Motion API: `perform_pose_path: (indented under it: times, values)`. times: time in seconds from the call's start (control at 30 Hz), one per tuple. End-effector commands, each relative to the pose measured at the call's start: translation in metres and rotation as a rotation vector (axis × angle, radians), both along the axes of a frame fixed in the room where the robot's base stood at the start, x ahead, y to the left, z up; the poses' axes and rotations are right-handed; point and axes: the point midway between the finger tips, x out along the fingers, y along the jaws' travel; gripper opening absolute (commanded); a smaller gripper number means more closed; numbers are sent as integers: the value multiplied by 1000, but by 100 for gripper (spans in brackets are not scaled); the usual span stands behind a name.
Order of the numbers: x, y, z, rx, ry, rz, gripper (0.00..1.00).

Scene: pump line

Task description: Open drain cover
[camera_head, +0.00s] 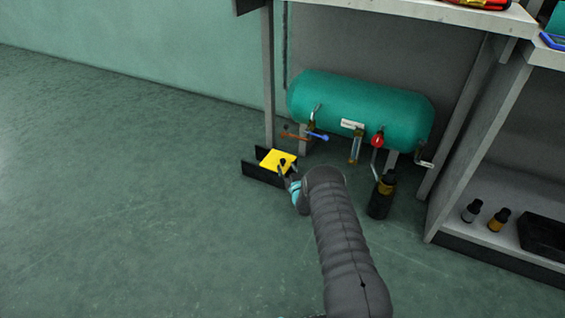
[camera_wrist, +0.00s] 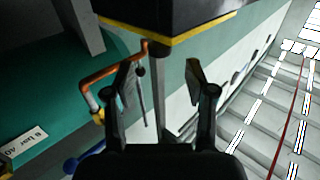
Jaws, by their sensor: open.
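A yellow plate (camera_head: 277,159), which looks like the drain cover, lies flat between low black walls (camera_head: 262,174) on the floor, left of the green tank. My gripper (camera_head: 288,168) is at its right edge, partly hiding it; I cannot tell whether they touch. In the wrist view my gripper (camera_wrist: 160,72) is open, with nothing clearly between its fingers. A dark block with a yellow edge (camera_wrist: 165,38) is just beyond the fingertips there; it may be the drain cover and its box.
The green tank (camera_head: 360,105) stands behind, under a bench. A copper pipe (camera_head: 294,136) with a blue handle (camera_head: 318,137) sticks out above the yellow plate; the pipe is close to the left finger in the wrist view (camera_wrist: 98,84). Floor at left is clear.

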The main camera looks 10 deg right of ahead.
Motion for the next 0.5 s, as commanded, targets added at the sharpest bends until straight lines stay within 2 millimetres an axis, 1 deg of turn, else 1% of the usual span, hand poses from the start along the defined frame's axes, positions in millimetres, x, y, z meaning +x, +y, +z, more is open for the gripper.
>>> perform_pose_path:
  times: [0.03,0.2,0.33,0.5]
  values:
    - [8,2,-2,-1,-2,0,55]
    - [31,5,-2,0,-2,0,55]
    - [45,7,-1,0,-2,0,55]
    - [55,9,-1,0,0,0,55]
